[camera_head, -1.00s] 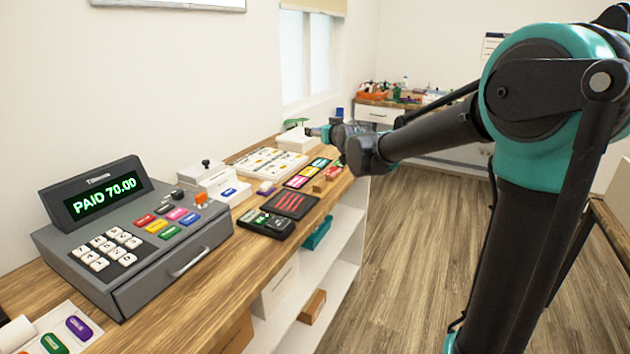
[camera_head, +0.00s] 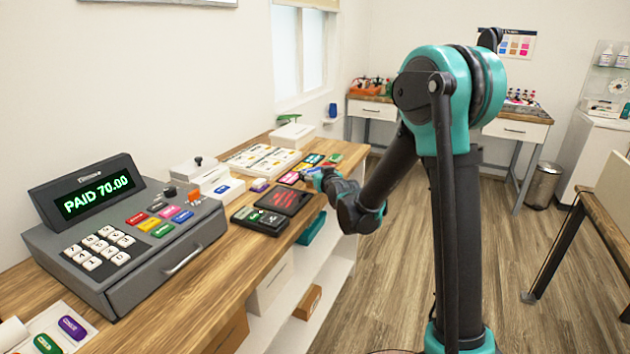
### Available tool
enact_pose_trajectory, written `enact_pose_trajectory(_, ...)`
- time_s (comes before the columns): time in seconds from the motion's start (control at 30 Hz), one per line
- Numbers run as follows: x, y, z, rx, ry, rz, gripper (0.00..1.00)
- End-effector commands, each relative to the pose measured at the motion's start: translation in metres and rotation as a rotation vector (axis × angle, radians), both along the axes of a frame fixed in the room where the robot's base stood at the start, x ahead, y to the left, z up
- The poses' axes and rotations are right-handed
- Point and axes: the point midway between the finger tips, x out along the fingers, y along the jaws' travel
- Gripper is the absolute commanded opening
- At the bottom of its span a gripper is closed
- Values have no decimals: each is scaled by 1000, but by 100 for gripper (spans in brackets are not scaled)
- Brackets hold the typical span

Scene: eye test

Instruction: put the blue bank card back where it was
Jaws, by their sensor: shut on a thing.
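A grey cash register (camera_head: 122,240) reading "PAID 70.00" stands at the left. A white box with a blue label (camera_head: 219,187) stands behind the terminal. A white tray of small items (camera_head: 262,161) lies farther back. The floor (camera_head: 400,260) right of the counter is clear.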

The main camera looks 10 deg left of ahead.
Motion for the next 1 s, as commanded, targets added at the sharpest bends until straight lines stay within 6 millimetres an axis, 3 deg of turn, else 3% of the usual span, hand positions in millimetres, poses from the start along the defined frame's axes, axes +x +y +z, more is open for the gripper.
enact_pose_trajectory(0.23, 0, 0, -27, 0, 0, 0, 64)
enact_pose_trajectory(0.63, 0, 0, -32, 0, 0, 0, 64)
enact_pose_trajectory(0.67, 0, 0, -32, 0, 0, 0, 74)
enact_pose_trajectory(0.8, 0, 0, -32, 0, 0, 0, 92)
enact_pose_trajectory(1.0, 0, 0, -32, 0, 0, 0, 94)
